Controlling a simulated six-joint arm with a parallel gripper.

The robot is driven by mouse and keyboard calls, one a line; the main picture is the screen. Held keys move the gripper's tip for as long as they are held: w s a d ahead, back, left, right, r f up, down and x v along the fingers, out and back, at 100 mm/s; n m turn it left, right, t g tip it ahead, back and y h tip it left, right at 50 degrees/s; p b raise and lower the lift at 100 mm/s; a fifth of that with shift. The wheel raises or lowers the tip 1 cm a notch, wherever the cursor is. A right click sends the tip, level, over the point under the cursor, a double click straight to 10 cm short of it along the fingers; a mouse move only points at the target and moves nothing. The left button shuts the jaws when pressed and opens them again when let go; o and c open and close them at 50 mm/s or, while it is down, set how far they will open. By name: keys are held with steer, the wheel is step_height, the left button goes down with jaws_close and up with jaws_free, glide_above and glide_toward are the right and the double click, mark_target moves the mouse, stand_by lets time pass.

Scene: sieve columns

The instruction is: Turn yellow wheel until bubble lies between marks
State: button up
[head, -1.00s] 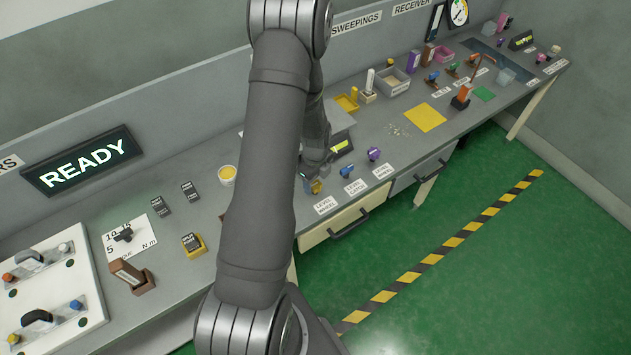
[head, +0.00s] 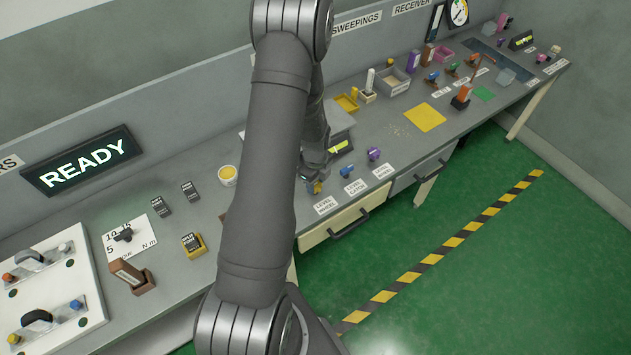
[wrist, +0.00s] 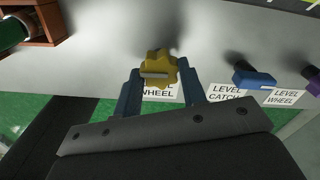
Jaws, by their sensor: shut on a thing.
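The yellow wheel (wrist: 158,68) is a lobed knob with a pale bar on its face, on the bench front behind a label reading "WHEEL". My gripper (wrist: 160,76) has its two blue fingers on either side of the wheel and is shut on it. In the head view the wheel (head: 318,187) is a small yellow spot beside my gripper (head: 311,181). A yellow-green level vial (head: 341,147) shows just behind, partly hidden by my arm. The bubble and its marks are too small to make out.
To the right stand a blue level catch (wrist: 254,78) and a purple level wheel (wrist: 311,74), each with a label. A drawer (head: 345,222) lies below the bench edge.

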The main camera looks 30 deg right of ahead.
steer(key=n, duration=0.9)
steer(key=shift+n, duration=0.3)
steer(key=n, duration=0.5)
steer(key=shift+d, duration=0.1)
steer(key=shift+w+n, duration=0.1)
steer(key=shift+n, duration=2.3)
steer(key=o, duration=1)
steer(key=shift+r, duration=0.15)
